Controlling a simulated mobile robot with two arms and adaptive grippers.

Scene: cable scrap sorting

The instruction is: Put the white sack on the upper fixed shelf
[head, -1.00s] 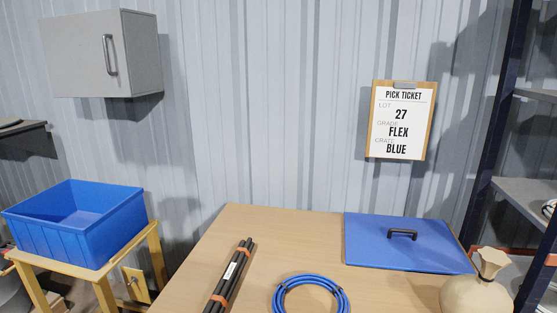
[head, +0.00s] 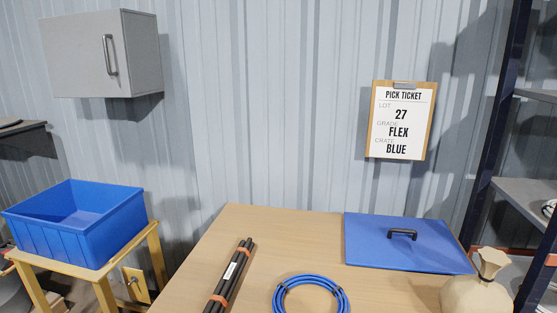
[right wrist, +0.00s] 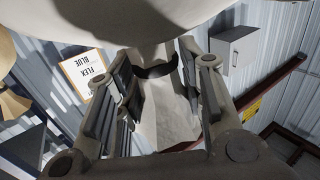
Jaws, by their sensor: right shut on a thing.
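In the right wrist view my right gripper (right wrist: 160,75) is shut around the neck of a pale, whitish sack (right wrist: 150,22). Its rounded body fills the top of that view, a dark tie circles the neck, and the loose neck cloth hangs between the fingers. This sack and my right gripper are outside the head view. A rack at the right of the head view has an upper shelf (head: 538,95) and a lower shelf (head: 525,197), both only partly in view. I cannot tell which shelf is the upper fixed one. My left gripper is not in view.
A tan sack (head: 477,295) stands at the table's right (head: 200,270). A blue lid (head: 375,243), blue cable coil (head: 312,280) and black rods (head: 230,277) lie there. A blue crate (head: 85,240) sits left. A grey cabinet (head: 80,58) and pick ticket (head: 400,120) hang on the wall.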

